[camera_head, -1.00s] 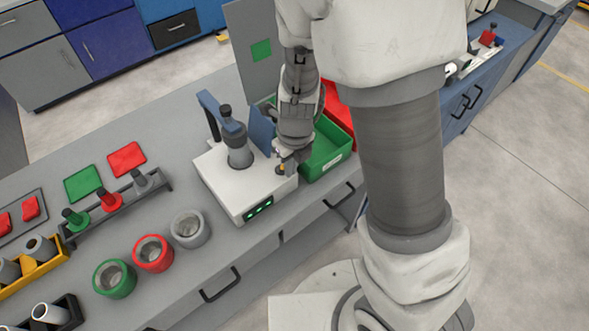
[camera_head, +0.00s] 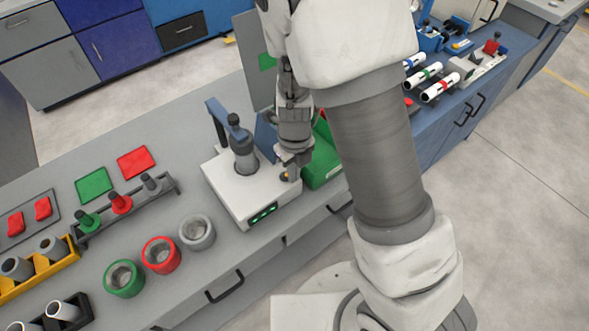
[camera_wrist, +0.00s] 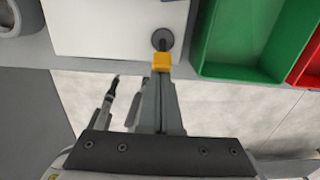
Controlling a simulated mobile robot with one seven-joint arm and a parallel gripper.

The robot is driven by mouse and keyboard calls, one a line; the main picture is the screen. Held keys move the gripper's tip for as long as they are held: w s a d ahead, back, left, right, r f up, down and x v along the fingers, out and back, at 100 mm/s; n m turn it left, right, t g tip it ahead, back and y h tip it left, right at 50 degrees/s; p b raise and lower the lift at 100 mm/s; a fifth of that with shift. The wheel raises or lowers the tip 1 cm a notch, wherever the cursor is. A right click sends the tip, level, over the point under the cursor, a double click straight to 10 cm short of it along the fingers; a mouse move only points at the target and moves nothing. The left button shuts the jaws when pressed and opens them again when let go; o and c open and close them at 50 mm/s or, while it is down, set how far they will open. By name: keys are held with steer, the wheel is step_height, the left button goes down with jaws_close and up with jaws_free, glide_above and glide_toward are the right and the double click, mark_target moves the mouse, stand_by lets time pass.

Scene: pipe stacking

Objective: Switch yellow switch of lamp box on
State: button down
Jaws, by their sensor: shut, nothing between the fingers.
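The lamp box is a white box (camera_head: 228,190) on the grey bench, with a row of small green lights (camera_head: 263,214) on its front. Its yellow switch (camera_head: 286,177) is near the right end of its top. In the wrist view the yellow switch (camera_wrist: 161,60) stands out from a round dark base (camera_wrist: 163,40) at the white box's edge. My gripper (camera_head: 290,174) is shut and empty, right at the switch; its fingertips (camera_wrist: 160,77) appear against or very close to the yellow tip. Whether they touch it I cannot tell.
A green bin (camera_wrist: 245,35) is just right of the box, with a red bin (camera_wrist: 310,55) beyond. A grey cylindrical device (camera_head: 243,150) stands on the box. Grey, red and green rings (camera_head: 160,255) and a peg rack (camera_head: 125,207) lie left.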

steer(key=shift+w+r+p, duration=0.1)
steer(key=shift+r+p, duration=0.1)
steer(key=shift+p, duration=0.3)
steer(key=p, duration=0.1)
steer(key=g+p, duration=0.1)
steer(key=p, duration=0.1)
steer(key=shift+w+a+r+h, duration=0.2)
steer(key=shift+r+h, duration=0.05)
steer(key=shift+h, duration=0.15)
steer(key=shift+w+a+r+g+h+p, duration=0.15)
steer(key=shift+w+g+h+p, duration=0.2)
steer(key=shift+p, duration=0.65)
steer(key=shift+w+a+p, duration=0.3)
steer(key=shift+w+p, duration=0.1)
steer(key=shift+p, duration=0.45)
steer(key=shift+w+a, duration=0.4)
steer(key=shift+w, duration=0.1)
steer(key=shift+p, duration=0.3)
steer(key=shift+r+p, duration=0.7)
steer(key=shift+r, duration=0.05)
steer(key=shift+d, duration=0.15)
